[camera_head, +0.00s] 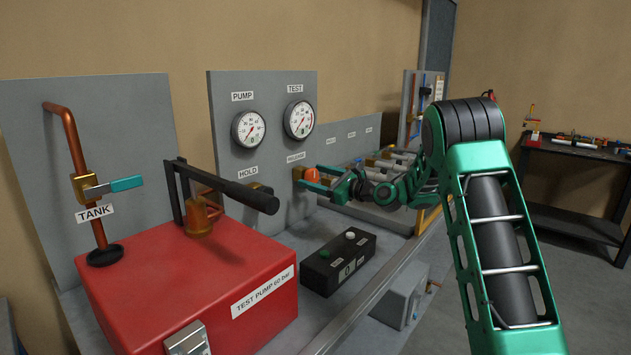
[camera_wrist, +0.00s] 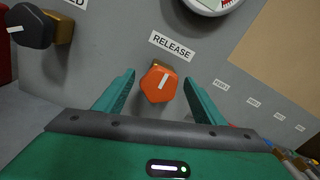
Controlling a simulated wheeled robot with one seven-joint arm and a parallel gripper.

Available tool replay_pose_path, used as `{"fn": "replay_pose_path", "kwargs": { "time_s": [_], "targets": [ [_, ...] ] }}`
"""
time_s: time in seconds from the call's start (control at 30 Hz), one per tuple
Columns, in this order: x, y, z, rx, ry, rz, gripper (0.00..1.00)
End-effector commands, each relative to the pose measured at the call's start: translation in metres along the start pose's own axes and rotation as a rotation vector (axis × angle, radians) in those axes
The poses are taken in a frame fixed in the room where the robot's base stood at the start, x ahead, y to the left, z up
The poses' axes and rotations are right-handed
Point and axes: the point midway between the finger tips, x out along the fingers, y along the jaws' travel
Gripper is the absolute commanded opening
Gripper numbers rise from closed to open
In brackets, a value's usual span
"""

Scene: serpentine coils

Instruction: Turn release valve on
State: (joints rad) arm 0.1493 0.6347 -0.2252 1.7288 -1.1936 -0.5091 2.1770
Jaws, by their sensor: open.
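The release valve is an orange knob (camera_wrist: 159,84) with a white line mark, on a brass stem under the RELEASE label (camera_wrist: 171,45) in the wrist view. The white line is tilted slightly from upright. In the head view the orange knob (camera_head: 312,175) sticks out of the grey panel below the gauges. My gripper (camera_wrist: 161,92) is open, its two green fingers on either side of the knob with gaps visible on both sides. In the head view my gripper (camera_head: 326,184) reaches the knob from the right.
The black HOLD knob (camera_head: 258,189) sits left of the release knob. A red test pump box (camera_head: 210,270) with a black lever (camera_head: 225,188) stands at the left. A black button box (camera_head: 338,262) lies on the bench. Two gauges (camera_head: 298,119) hang above.

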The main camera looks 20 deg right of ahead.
Motion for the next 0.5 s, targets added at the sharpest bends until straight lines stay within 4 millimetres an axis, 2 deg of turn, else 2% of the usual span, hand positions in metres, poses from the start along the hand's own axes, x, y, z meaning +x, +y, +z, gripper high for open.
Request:
{"fn": "replay_pose_path", "kwargs": {
  "time_s": [0.07,0.23,0.27,0.5],
  "targets": [
    [-0.0002,-0.0001,-0.0001,0.0,0.0,0.0,0.63],
    [-0.0004,-0.0002,-0.0002,0.0,0.001,0.0,0.25],
    [-0.0005,-0.0003,-0.0002,0.0,0.001,0.0,0.22],
    [-0.0009,-0.0007,-0.0005,-0.014,0.001,-0.001,0.22]
  ]
}}
